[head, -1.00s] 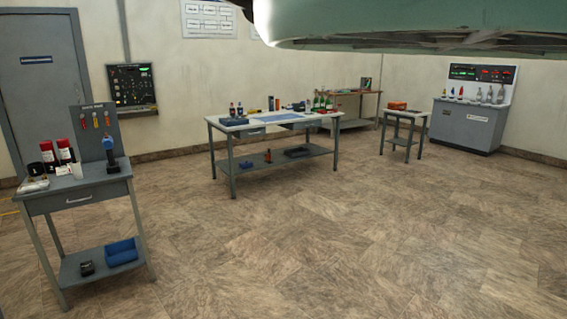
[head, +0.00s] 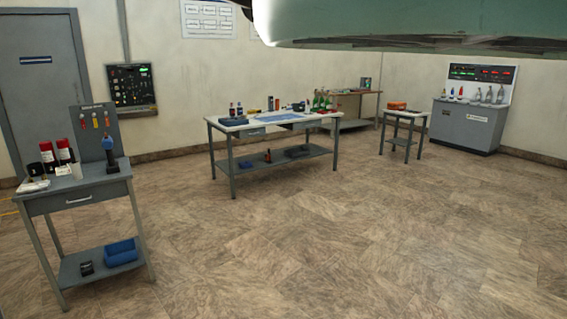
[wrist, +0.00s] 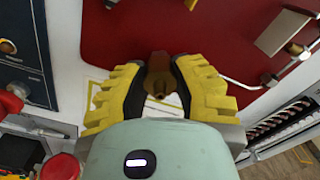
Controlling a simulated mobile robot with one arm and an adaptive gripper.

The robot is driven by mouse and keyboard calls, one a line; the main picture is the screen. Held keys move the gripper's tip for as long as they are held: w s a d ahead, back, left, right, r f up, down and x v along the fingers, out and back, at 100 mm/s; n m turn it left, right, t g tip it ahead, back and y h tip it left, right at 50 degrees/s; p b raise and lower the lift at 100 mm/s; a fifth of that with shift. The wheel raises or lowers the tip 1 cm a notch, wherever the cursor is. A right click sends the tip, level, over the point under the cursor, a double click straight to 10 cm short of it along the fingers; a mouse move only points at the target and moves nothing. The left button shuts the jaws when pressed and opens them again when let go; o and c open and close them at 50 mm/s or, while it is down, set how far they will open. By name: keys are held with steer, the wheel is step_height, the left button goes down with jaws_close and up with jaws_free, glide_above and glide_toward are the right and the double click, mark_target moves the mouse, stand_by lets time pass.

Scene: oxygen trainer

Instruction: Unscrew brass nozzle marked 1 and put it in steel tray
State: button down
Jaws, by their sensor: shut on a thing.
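In the wrist view, my gripper (wrist: 161,82) has two yellow ribbed fingers with dark pads. They are shut on a brass nozzle (wrist: 159,70), a brown-gold fitting that stands between the pads in front of a red panel. The fingers hide its sides, and I cannot read a number on it. Whether it is still joined to something behind it I cannot tell. I cannot make out a steel tray in either view. The head view does not show my gripper.
In the wrist view, a dark blue panel (wrist: 25,55) is at the left, a metal bracket (wrist: 283,31) at the upper right and a dark slotted rack (wrist: 285,125) at the right. In the head view, a long workbench (head: 275,122) stands mid-room, with open floor (head: 350,230) in front.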

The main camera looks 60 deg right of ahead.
steer(key=shift+a+f+n+b, duration=0.1)
steer(key=shift+f+n+b, duration=0.1)
steer(key=shift+n+b, duration=0.75)
steer(key=shift+r+n, duration=0.2)
steer(key=shift+n, duration=0.65)
steer(key=shift+f+n+b, duration=0.2)
steer(key=shift+n+b, duration=0.2)
steer(key=shift+n, duration=0.3)
steer(key=shift+s+n+b, duration=0.1)
steer(key=shift+n+b, duration=0.2)
steer(key=shift+n, duration=0.3)
steer(key=shift+r+n, duration=0.15)
steer(key=shift+n, duration=0.25)
